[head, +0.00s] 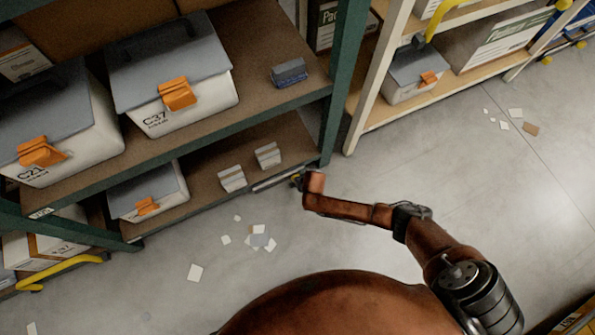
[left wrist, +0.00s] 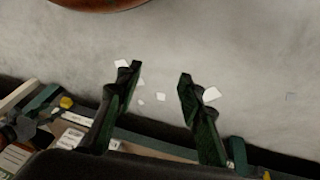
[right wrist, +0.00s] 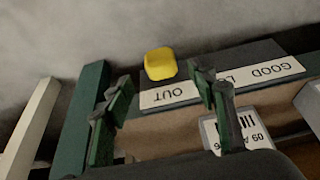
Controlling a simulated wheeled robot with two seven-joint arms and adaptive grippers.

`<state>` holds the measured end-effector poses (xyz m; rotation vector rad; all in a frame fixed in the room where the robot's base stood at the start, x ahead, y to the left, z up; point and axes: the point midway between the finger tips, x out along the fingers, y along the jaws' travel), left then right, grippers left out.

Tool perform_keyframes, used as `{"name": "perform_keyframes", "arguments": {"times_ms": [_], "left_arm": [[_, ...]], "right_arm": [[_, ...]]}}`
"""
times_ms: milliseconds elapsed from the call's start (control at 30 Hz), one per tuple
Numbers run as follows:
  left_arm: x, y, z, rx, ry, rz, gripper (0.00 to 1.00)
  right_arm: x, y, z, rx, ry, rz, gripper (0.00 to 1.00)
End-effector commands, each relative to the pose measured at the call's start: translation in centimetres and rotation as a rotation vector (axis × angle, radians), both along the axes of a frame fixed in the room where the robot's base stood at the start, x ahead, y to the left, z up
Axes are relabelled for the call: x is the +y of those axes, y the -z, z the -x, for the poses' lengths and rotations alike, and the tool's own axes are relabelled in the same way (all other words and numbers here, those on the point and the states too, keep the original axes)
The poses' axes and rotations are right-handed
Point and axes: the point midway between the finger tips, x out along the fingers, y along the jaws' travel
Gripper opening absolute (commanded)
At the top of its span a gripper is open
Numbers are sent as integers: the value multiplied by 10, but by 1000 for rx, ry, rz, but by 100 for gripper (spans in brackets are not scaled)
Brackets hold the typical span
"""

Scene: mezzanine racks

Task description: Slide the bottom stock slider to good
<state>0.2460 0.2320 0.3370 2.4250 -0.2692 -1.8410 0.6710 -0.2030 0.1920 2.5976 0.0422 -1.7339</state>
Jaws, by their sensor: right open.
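The bottom stock slider shows in the right wrist view as a yellow knob (right wrist: 160,64) on a dark rail at the front edge of the bottom shelf. Its white label strip (right wrist: 180,94) appears upside down. The knob is at the OUT end; GOOD (right wrist: 272,70) is at the right end, and the middle word is partly hidden by a finger. My right gripper (right wrist: 160,76) is open, its fingers either side of the knob in the picture; contact cannot be told. My left gripper (left wrist: 158,72) is open and empty above the floor.
The green rack (head: 345,80) holds grey-lidded bins (head: 175,75) and small boxes (head: 267,155). A cream rack (head: 375,80) stands to its right. Paper scraps (head: 258,238) lie on the otherwise open floor.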

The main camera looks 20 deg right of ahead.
Motion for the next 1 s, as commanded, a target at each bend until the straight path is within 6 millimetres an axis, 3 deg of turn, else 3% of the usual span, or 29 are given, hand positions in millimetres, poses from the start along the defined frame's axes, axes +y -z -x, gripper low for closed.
{"name": "perform_keyframes", "arguments": {"times_ms": [33,333,500,1000], "left_arm": [[-5,11,-3,-17,-2,13,35],[-30,47,-35,-185,-38,89,35],[-26,63,-39,-244,-40,77,35],[-23,71,-43,-295,-43,71,35]], "right_arm": [[0,12,0,5,-1,1,52],[1,45,-13,6,-2,1,52],[1,56,-20,4,-2,0,52],[1,61,-25,1,-1,-1,52]]}}
